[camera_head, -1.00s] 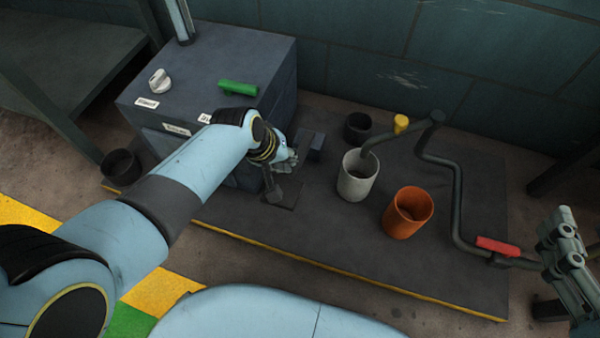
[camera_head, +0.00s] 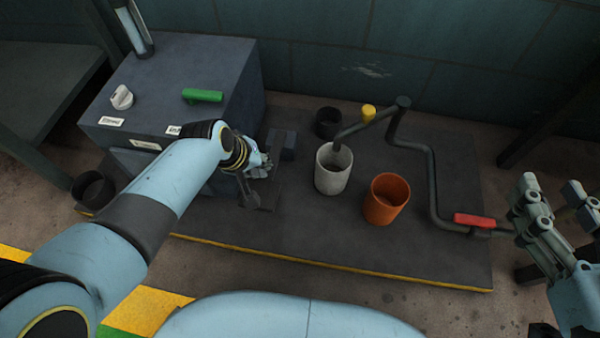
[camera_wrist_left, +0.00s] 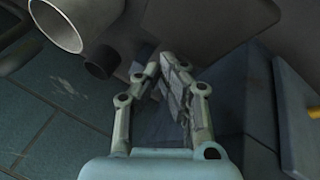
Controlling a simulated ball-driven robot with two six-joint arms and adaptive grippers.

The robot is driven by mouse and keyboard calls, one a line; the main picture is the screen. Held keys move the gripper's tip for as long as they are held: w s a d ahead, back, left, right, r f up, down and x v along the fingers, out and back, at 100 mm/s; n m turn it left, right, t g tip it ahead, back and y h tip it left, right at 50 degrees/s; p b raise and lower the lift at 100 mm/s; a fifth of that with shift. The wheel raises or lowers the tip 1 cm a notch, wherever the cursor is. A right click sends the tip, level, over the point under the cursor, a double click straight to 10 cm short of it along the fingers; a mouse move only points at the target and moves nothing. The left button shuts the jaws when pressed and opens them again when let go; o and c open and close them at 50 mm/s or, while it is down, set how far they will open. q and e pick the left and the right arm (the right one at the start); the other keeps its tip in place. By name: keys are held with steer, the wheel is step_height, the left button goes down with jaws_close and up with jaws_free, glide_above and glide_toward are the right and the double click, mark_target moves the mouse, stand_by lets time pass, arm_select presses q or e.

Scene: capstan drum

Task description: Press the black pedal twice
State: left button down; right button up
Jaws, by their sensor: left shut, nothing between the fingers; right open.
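My left gripper (camera_head: 262,168) is shut and empty, held low beside the grey cabinet. In the left wrist view its fingertips (camera_wrist_left: 165,70) meet near the middle. A dark plate (camera_head: 268,196) lies on the platform just in front of and below it, and a dark block (camera_head: 284,143) stands just behind it. These look like the black pedal assembly, but dark on dark I cannot tell which part is the pedal, nor whether the fingers touch it. My right gripper (camera_head: 552,192) is open and empty at the right edge, near the red handle.
The grey cabinet (camera_head: 190,75) carries a white knob (camera_head: 122,97) and a green handle (camera_head: 203,95). The front of the platform (camera_head: 330,245) is clear.

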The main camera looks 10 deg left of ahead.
mark_target(258, 181)
arm_select(q)
steer(key=shift+s+f+b, duration=0.25)
steer(key=shift+f+b, duration=0.3)
steer(key=shift+f, duration=0.4)
steer(key=shift+s+f+b, duration=0.2)
steer(key=shift+f+b, duration=0.4)
steer(key=shift+f, duration=0.35)
steer(key=shift+s+f+b, duration=0.25)
steer(key=shift+f+b, duration=0.3)
steer(key=shift+f, duration=0.4)
arm_select(e)
steer(key=shift+g, duration=0.3)
steer(key=shift+s+f, duration=0.25)
steer(key=shift+f, duration=0.9)
steer(key=shift+s+f, duration=0.2)
steer(key=shift+f, duration=0.9)
